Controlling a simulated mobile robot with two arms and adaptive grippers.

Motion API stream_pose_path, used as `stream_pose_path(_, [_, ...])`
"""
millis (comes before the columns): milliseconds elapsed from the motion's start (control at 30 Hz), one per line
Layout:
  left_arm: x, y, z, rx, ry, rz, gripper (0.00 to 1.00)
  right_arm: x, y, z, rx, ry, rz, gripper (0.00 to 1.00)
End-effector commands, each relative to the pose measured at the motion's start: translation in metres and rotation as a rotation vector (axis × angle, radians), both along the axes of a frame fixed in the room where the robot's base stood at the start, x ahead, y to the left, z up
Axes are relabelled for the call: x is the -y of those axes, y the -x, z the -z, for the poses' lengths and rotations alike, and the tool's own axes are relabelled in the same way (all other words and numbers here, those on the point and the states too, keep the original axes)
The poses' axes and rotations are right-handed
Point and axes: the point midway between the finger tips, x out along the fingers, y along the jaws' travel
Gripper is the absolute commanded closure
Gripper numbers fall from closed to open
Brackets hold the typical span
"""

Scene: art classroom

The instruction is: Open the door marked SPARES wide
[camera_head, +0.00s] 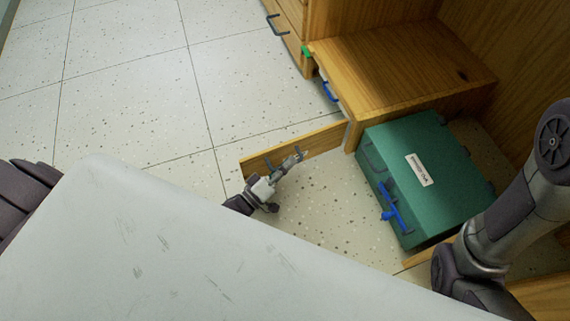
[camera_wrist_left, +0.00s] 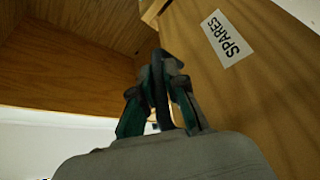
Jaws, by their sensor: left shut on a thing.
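The SPARES door (camera_head: 322,141) is a wooden panel, standing open and sticking out from the low cabinet, roughly square to its front. Its white SPARES label (camera_wrist_left: 228,38) shows in the left wrist view, on the door face (camera_wrist_left: 275,95). My left gripper (camera_head: 296,156) is at the door's near side, around the middle of its length. In the left wrist view the left gripper (camera_wrist_left: 163,85) is shut on the dark door handle (camera_wrist_left: 158,75), which its fingers partly hide. My right arm shows at the right of the head view, but its gripper is hidden.
A drawer unit with a dark handle (camera_head: 277,24) is at the top. The speckled floor (camera_head: 130,110) left of the door is clear.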

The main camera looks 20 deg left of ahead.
Motion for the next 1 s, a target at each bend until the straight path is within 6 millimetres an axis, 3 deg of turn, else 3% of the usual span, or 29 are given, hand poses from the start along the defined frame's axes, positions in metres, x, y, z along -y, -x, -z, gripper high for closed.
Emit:
stream_pose_path(167, [-0.001,0.000,0.000,-0.001,0.000,-0.003,1.00,0.000,0.000,0.000,0.000,0.000,0.000,0.60])
stream_pose_path(200, [-0.001,0.000,0.000,-0.001,0.000,-0.003,0.83,0.000,0.000,0.000,0.001,0.000,0.000,0.60])
stream_pose_path(333, [-0.001,0.000,0.000,0.000,0.000,-0.002,0.63,0.000,0.000,0.000,0.001,0.000,0.000,0.60])
stream_pose_path(700, [-0.003,0.005,0.002,-0.003,0.000,-0.001,0.63,0.000,0.001,0.000,0.004,0.002,0.002,0.60])
stream_pose_path(1000, [-0.025,0.054,0.014,-0.005,-0.001,-0.001,0.63,0.000,0.000,0.000,0.001,0.002,0.002,0.60])
